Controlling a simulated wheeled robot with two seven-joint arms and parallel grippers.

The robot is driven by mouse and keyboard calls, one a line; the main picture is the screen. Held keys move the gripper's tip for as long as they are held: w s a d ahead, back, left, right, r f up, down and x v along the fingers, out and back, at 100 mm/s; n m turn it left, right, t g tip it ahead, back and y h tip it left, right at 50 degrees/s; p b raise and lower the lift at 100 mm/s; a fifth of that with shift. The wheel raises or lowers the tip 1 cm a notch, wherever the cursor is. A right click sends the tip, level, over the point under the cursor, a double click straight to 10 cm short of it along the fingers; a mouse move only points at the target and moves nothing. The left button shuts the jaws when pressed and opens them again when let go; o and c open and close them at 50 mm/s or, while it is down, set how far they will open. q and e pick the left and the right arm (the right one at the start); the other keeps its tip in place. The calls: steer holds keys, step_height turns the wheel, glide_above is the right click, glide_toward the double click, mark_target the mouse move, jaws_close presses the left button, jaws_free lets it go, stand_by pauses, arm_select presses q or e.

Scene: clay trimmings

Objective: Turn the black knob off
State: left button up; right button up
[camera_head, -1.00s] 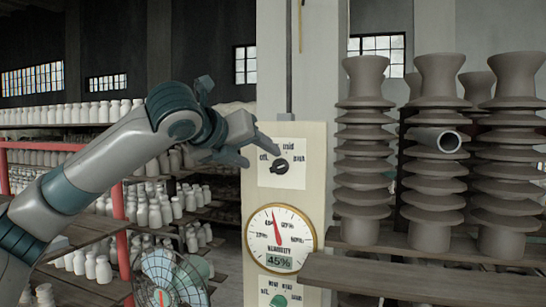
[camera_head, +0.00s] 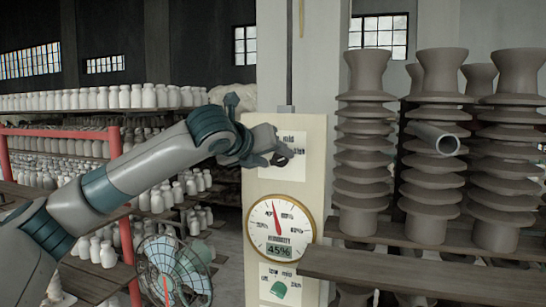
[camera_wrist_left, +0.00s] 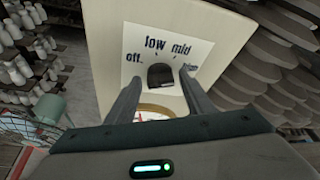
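The black knob (camera_head: 282,161) is on a white dial plate on the cream panel (camera_head: 316,190); my left gripper partly covers it in the head view. In the left wrist view the knob (camera_wrist_left: 160,75) shows below the labels off, low, mid and high. I cannot tell which label it points to. My left gripper (camera_head: 272,150) is open in front of the plate. In the left wrist view its two fingers (camera_wrist_left: 160,88) stand apart, one on each side of the knob; I cannot tell whether they touch it. My right gripper is not in view.
A round humidity gauge (camera_head: 281,229) reading 45% sits below the knob, with a green knob (camera_head: 278,290) under it. Stacked grey insulators (camera_head: 362,150) stand on a wooden shelf at right. A fan (camera_head: 170,272) and shelves of white bottles are at left.

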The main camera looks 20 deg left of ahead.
arm_select(q)
steer(key=c, duration=0.7)
steer(key=shift+c, duration=0.2)
